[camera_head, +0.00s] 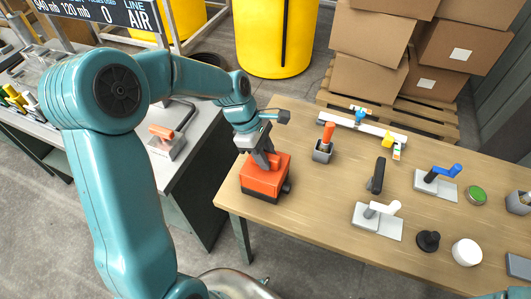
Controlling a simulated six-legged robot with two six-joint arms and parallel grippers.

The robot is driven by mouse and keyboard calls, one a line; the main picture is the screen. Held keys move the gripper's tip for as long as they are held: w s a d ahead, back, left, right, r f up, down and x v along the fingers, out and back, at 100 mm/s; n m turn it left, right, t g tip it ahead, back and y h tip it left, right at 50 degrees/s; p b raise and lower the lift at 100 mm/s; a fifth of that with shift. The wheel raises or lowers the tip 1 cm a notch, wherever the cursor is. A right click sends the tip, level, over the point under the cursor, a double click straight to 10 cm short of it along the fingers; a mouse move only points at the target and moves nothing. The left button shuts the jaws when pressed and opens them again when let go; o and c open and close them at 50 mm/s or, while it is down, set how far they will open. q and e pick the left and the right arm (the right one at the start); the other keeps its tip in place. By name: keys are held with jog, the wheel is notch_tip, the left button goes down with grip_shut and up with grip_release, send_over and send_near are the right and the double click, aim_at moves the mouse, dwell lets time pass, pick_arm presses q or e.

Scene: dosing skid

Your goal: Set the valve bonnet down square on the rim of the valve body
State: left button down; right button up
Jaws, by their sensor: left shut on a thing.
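My left gripper (263,153) reaches down over the front left corner of the wooden table. It is shut on the top of an orange-red block (262,181) with a dark lower part. The block is at or just above the table top; I cannot tell whether it touches. I cannot clearly make out the valve bonnet or the valve body as separate parts; the gripper and block hide what is beneath them. My right gripper is out of view.
The wooden table (320,205) holds a grey cup with an orange-handled tool (326,137), a black upright part (377,175), a white-handled fitting (385,210), a blue-lever fitting (437,178), a black knob (428,241) and a white cylinder (466,252). A grey bench (180,160) stands left.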

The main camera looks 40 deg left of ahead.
pick_arm(q)
jog(key=c, duration=0.7)
grip_release()
jog(key=v, duration=1.6)
jog(key=shift+a, duration=0.2)
